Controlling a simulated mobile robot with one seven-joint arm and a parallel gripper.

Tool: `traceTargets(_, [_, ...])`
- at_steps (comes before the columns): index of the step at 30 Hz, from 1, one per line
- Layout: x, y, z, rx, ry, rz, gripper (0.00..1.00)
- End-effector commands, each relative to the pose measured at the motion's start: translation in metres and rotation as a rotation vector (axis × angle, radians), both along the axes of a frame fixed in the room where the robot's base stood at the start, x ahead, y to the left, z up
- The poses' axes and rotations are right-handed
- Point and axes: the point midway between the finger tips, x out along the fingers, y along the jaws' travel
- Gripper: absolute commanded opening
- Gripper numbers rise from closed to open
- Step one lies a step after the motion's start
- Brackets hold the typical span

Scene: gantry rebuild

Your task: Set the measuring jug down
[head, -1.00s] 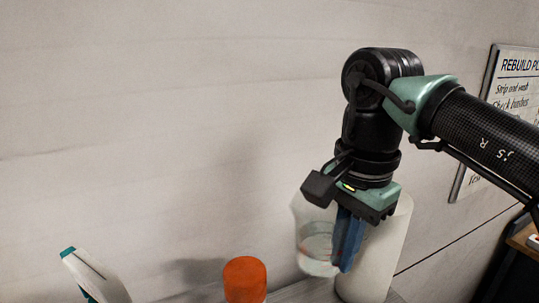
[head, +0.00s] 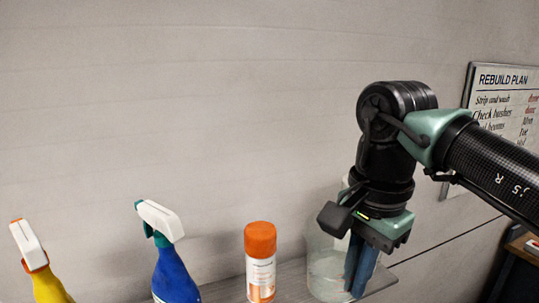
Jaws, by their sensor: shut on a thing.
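The clear measuring jug (head: 322,262) is at the lower right of the head view, upright, with faint liquid or markings low in it. My gripper (head: 356,268) points down with its blue fingers at the jug's right side, shut on it. The fingers hide part of the jug. The jug's lower end is close to the grey shelf (head: 292,279); I cannot tell whether it touches.
An orange-capped canister (head: 261,262) stands left of the jug. A blue spray bottle (head: 172,275) and a yellow spray bottle (head: 48,287) are further left. A pale cylinder, mostly hidden, is behind the gripper. A wall is behind; a whiteboard (head: 508,105) hangs at right.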

Motion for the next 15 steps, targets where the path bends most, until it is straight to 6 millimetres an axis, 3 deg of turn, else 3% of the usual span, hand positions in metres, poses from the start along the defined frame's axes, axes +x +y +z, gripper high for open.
traceTargets(8, [0.005, 0.009, -0.05, 0.001, 0.001, 0.117, 0.0])
traceTargets(15, [0.002, 0.028, -0.126, 0.002, 0.004, 0.321, 0.0])
